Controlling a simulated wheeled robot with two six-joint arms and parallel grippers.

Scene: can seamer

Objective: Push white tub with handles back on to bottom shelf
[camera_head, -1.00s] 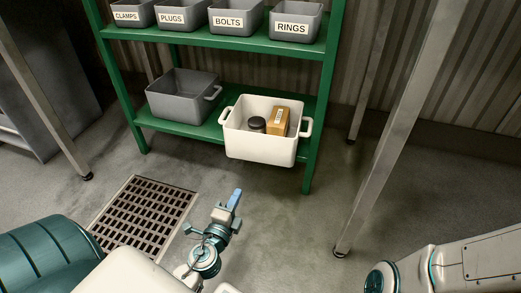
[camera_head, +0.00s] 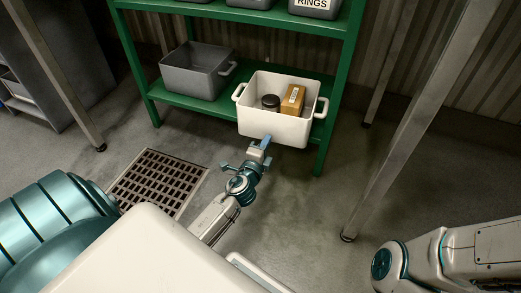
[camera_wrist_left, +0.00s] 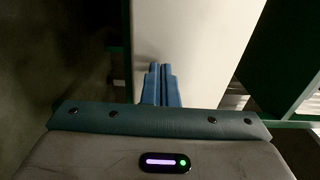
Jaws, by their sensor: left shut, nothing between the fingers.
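The white tub with handles (camera_head: 290,130) is on the green bottom shelf (camera_head: 190,103) at its right end, with its front standing out past the shelf's front edge. It holds a dark round-lidded item (camera_head: 270,101) and a tan box (camera_head: 292,99). My left gripper (camera_head: 266,142) is shut and empty, low at the tub's front wall. In the left wrist view its blue fingers (camera_wrist_left: 160,84) are together against the white tub wall (camera_wrist_left: 190,50); I cannot tell whether they touch it. My right gripper is out of view.
A grey tub (camera_head: 195,75) stands on the bottom shelf to the left. A green shelf post (camera_head: 330,120) is close by the tub's right handle. A metal leg (camera_head: 385,165) stands farther right. A floor grate (camera_head: 158,182) lies left of my left arm.

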